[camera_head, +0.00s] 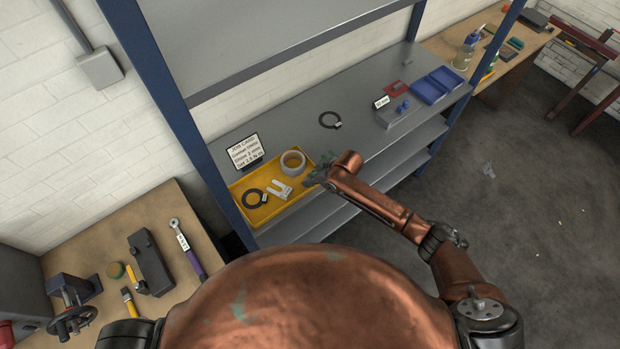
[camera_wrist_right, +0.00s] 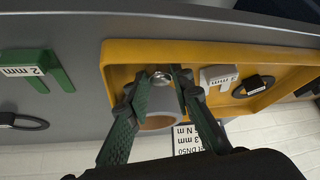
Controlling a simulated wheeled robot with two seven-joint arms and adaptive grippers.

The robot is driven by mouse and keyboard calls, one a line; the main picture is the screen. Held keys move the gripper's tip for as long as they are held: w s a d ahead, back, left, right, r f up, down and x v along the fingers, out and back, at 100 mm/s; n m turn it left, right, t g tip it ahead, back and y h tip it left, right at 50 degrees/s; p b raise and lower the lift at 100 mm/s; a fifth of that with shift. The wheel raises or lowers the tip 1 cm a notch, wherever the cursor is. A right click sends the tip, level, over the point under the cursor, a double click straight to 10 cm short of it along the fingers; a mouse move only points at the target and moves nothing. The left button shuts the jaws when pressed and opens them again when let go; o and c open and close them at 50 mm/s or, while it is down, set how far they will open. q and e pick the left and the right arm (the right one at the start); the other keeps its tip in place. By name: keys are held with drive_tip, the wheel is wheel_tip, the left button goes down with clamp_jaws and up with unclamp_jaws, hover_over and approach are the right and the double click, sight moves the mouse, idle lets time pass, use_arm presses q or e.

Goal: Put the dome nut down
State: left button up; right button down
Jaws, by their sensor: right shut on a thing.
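The dome nut (camera_wrist_right: 161,78) is a small shiny metal piece between the green fingertips of my right gripper (camera_wrist_right: 163,75), which is shut on it. In the head view my right gripper (camera_head: 312,179) is over the right end of the yellow tray (camera_head: 262,224); the nut cannot be made out there. In the wrist view the yellow tray (camera_wrist_right: 118,78) is behind the fingers. A pale grey ring (camera_wrist_right: 160,108) shows just past the nut; I cannot tell whether they touch. My left gripper is out of view.
The tray also holds a black ring (camera_head: 255,199) and white U-shaped gauge (camera_head: 279,191). A green U-shaped gauge (camera_wrist_right: 38,68) lies beside it. Another black ring (camera_head: 330,120), a sign (camera_head: 245,152) and blue bins (camera_head: 430,92) are on the shelf. The middle shelf has free room.

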drive_tip(key=shift+f, duration=0.3)
idle(0.5)
drive_tip(key=c, duration=1.6)
unclamp_jaws()
drive_tip(key=v, duration=1.2)
drive_tip(key=shift+c, duration=0.7)
clamp_jaws()
